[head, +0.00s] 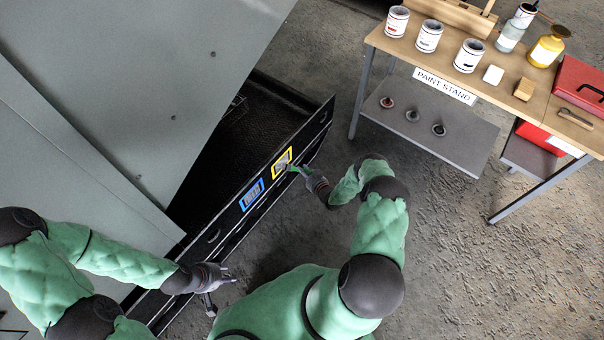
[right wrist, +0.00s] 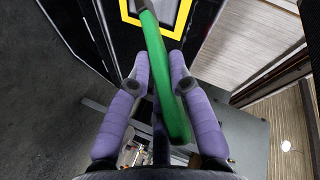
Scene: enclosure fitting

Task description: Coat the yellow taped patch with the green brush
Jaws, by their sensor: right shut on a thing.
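The yellow taped patch (head: 282,163) is on the side of a long black beam. It also shows at the top of the right wrist view (right wrist: 172,14), partly cut off, with a grey middle. My right gripper (head: 313,180) is shut on the green brush (right wrist: 165,80), whose handle runs between the fingers toward the patch. In the head view the green brush (head: 296,170) reaches the patch's right side; I cannot tell whether its bristles touch. My left gripper (head: 222,277) is empty beside the beam at lower left, its fingers apart.
A blue taped patch (head: 251,194) is left of the yellow one on the black beam (head: 313,125). Large grey panels (head: 130,70) stand at left. A paint stand (head: 405,47) with cans, bottles and a red toolbox is at upper right. Open floor (head: 450,240) lies at lower right.

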